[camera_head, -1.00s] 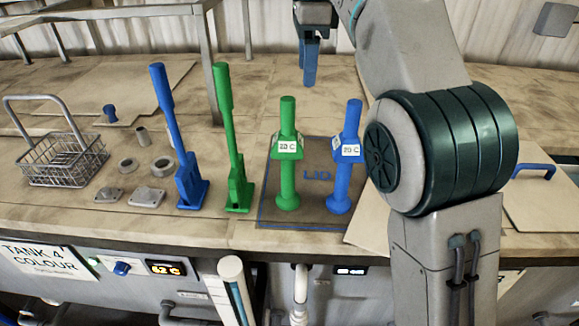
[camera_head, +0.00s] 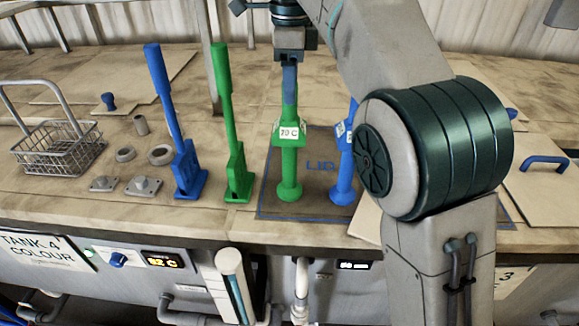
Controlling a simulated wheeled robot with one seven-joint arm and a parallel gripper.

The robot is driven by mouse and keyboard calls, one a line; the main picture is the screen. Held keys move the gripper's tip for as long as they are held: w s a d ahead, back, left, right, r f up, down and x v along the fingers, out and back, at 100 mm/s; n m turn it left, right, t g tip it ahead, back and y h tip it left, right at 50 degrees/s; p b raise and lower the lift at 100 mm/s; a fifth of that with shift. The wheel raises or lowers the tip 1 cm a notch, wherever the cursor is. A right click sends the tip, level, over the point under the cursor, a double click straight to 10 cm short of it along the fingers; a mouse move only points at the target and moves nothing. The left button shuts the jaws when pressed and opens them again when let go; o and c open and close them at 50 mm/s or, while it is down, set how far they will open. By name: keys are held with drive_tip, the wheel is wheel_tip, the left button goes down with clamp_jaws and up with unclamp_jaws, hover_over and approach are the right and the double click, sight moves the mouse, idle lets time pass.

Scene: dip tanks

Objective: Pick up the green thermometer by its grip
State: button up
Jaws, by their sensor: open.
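The green thermometer (camera_head: 289,165) stands upright on a dark mat with a blue outline (camera_head: 313,212). The jaws are open, and the near finger hides much of the grip. I cannot tell whether a finger touches it. A blue thermometer (camera_head: 344,178) stands close on the right, partly hidden by my arm.
A green lever (camera_head: 237,165) and a blue lever (camera_head: 183,165) stand left of the thermometers. A wire basket (camera_head: 62,155) and small metal fittings (camera_head: 143,186) lie farther left. A pale lid with a blue handle (camera_head: 543,163) lies at right.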

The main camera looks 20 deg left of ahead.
sight(290, 118)
drive_tip(key=shift+s+f, duration=0.2)
drive_tip(key=shift+f, duration=1.15)
drive_tip(key=shift+s+f, duration=0.2)
drive_tip(key=shift+f, duration=1.1)
clamp_jaws()
